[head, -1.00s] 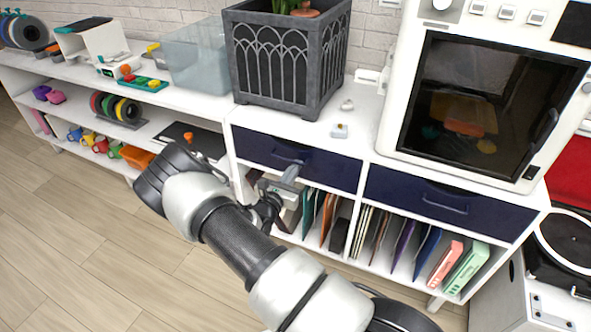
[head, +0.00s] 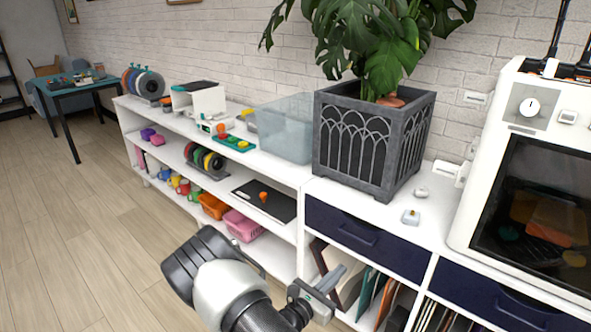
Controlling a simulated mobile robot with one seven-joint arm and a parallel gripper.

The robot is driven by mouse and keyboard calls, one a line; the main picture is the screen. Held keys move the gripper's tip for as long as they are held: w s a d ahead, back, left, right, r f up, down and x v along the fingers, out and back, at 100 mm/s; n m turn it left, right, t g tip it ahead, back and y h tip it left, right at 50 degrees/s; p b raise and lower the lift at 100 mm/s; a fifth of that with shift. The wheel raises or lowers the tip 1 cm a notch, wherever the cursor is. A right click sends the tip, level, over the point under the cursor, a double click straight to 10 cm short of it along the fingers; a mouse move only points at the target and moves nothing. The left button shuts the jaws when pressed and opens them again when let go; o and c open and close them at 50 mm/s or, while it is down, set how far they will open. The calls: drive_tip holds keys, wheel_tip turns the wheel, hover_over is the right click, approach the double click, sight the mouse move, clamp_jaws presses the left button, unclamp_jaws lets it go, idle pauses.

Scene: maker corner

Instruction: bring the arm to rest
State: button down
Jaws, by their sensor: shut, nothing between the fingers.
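My arm comes in from the bottom of the head view, bent in front of the white shelf unit (head: 322,189). My gripper (head: 335,279) is at its end, low in front of the record compartment and below the left navy drawer (head: 366,238). Its fingers are together and hold nothing. It appears apart from the drawer, though the exact gap cannot be told. Both navy drawers look closed.
A planter (head: 372,140), a clear bin (head: 285,128) and a white oven-like machine (head: 540,190) stand on top. Small pieces lie near the planter. Cups and baskets fill the lower shelves. Open wood floor (head: 75,230) lies left; a blue table (head: 72,88) stands far back.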

drive_tip(key=s+d+r+m+g+y, duration=0.1)
drive_tip(key=s+d+r+m+g, duration=0.3)
drive_tip(key=s+r+m+g, duration=0.35)
drive_tip(key=s+d+r+m+g+y, duration=0.1)
drive_tip(key=s+d+r+m+g, duration=0.3)
drive_tip(key=r+m, duration=0.55)
drive_tip(key=s+a+r+m+t+y, duration=0.5)
drive_tip(key=s+a+r+m+y, duration=0.5)
drive_tip(key=s+r, duration=0.6)
wheel_tip(320, 180, up, 22)
drive_tip(key=a+y+p, duration=0.1)
drive_tip(key=p, duration=2.1)
drive_tip(key=shift+a+r+p, duration=0.15)
drive_tip(key=shift+r+p, duration=0.1)
drive_tip(key=shift+p, duration=0.1)
